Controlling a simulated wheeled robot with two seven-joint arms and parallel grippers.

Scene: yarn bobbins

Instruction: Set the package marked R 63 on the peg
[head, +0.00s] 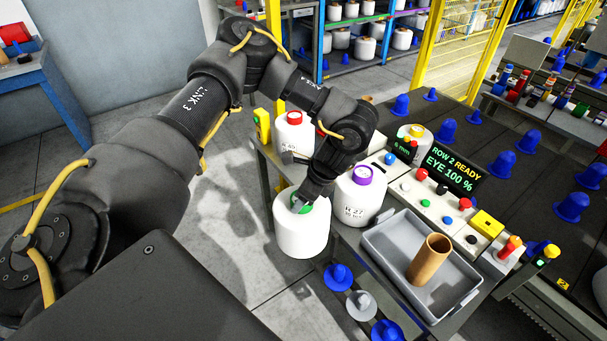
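A white yarn package with a green top (302,236) hangs from my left gripper (300,207), beyond the table's left edge. The fingers reach into its green top and look shut on it; no label shows on its visible side. A purple-topped package (360,198) stands to its right, its label reading something like H 27. A red-topped package (292,136) stands behind, its label too small to read surely. Blue pegs (338,277) and a grey peg (361,305) stand low in front of the held package. My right gripper is out of view.
A grey tray (388,247) holding a brown tube (429,260) lies right of the packages. Behind it are a button panel (425,195) and a sign (452,168) reading "ROW 2 READY, EYE 100 %". More blue pegs (503,165) stand on a dark surface. Floor at lower left is clear.

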